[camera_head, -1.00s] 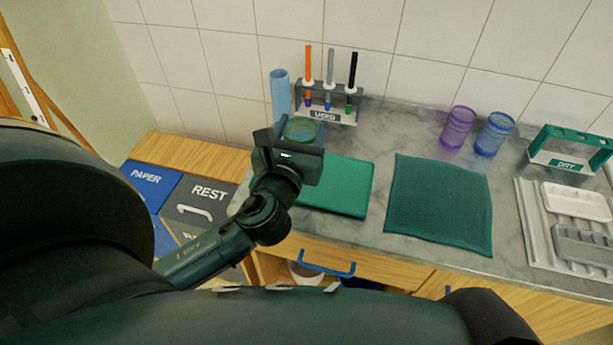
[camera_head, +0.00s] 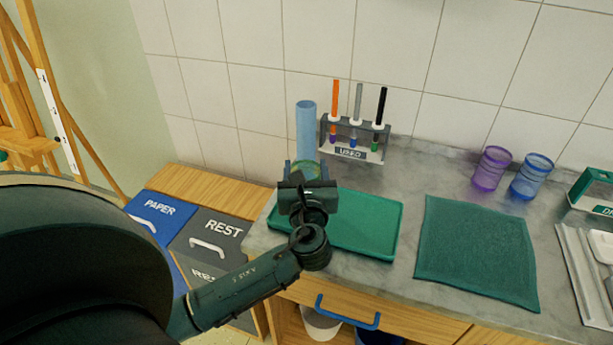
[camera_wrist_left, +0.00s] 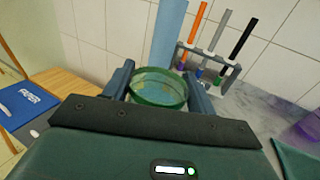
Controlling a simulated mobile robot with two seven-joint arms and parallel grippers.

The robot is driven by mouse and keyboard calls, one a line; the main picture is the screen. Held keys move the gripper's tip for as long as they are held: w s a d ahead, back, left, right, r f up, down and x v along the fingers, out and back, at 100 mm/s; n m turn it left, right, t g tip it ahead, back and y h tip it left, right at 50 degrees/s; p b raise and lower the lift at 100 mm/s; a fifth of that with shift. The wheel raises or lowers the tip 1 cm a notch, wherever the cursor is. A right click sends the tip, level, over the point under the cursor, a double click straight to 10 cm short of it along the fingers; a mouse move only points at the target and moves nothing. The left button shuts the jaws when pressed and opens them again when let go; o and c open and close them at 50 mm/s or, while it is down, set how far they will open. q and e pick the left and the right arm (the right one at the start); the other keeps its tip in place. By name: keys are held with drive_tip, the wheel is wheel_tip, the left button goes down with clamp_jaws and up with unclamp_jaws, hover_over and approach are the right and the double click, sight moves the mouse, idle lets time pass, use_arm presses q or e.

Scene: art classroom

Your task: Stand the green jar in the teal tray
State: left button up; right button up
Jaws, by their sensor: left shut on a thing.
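The green jar (camera_head: 306,168) is a see-through round jar, upright, seen from above between the fingers of my left gripper (camera_head: 305,174). The wrist view shows the jar's green rim (camera_wrist_left: 160,84) with a finger on each side, and the left gripper (camera_wrist_left: 160,88) is shut on it. The teal tray (camera_head: 368,222) lies flat on the counter. The gripper and jar appear over or just behind its left end. The jar's base is hidden, so I cannot tell whether it touches the tray. My right gripper is not in view.
A tall blue cylinder (camera_head: 306,128) stands close behind the jar. A brush rack marked USED (camera_head: 352,153) stands to its right. A dark green cloth (camera_head: 476,252), purple cup (camera_head: 492,169) and blue cup (camera_head: 531,177) are farther right. Bins (camera_head: 208,240) are at left.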

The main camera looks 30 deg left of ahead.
use_arm(q)
drive_tip(key=shift+f, duration=0.4)
drive_tip(key=shift+f, duration=0.1)
drive_tip(key=o, duration=1.2)
drive_tip(key=v, duration=1.2)
